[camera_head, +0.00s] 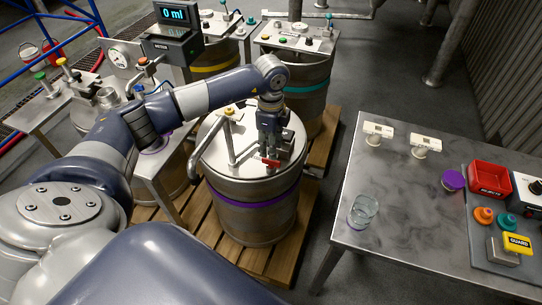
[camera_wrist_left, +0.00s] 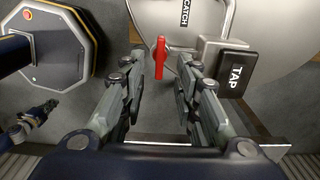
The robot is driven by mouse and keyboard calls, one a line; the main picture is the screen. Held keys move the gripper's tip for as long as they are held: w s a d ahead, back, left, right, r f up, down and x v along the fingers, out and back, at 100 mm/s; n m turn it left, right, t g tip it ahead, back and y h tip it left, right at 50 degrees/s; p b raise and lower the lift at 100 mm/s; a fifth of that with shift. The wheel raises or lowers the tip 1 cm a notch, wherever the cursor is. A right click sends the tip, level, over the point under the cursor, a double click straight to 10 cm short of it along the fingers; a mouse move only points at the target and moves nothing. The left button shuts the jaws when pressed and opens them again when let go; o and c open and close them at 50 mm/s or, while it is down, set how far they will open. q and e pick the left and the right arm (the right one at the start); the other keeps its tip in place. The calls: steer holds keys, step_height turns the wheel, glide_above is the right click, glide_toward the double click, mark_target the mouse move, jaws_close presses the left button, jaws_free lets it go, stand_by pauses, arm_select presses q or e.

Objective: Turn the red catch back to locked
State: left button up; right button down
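The red catch (camera_head: 270,163) is on the lid of the metal drum with a purple band (camera_head: 255,207). In the left wrist view the catch (camera_wrist_left: 160,57) is a small red lever pointing along the picture's height, below a CATCH label (camera_wrist_left: 186,12). My left gripper (camera_head: 269,150) reaches down over the lid close to the catch. In the left wrist view its two fingers (camera_wrist_left: 160,85) are spread apart, with the catch between and just beyond the tips. No contact shows. My right gripper is not seen.
A bent metal pipe with a yellow top (camera_head: 229,113) rises from the lid left of my gripper. Other drums stand behind, with a 0 ml display (camera_head: 173,14).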

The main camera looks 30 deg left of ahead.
mark_target(271, 162)
arm_select(q)
step_height(271, 162, down, 6)
steer(key=shift+d+r, duration=0.1)
jaws_close()
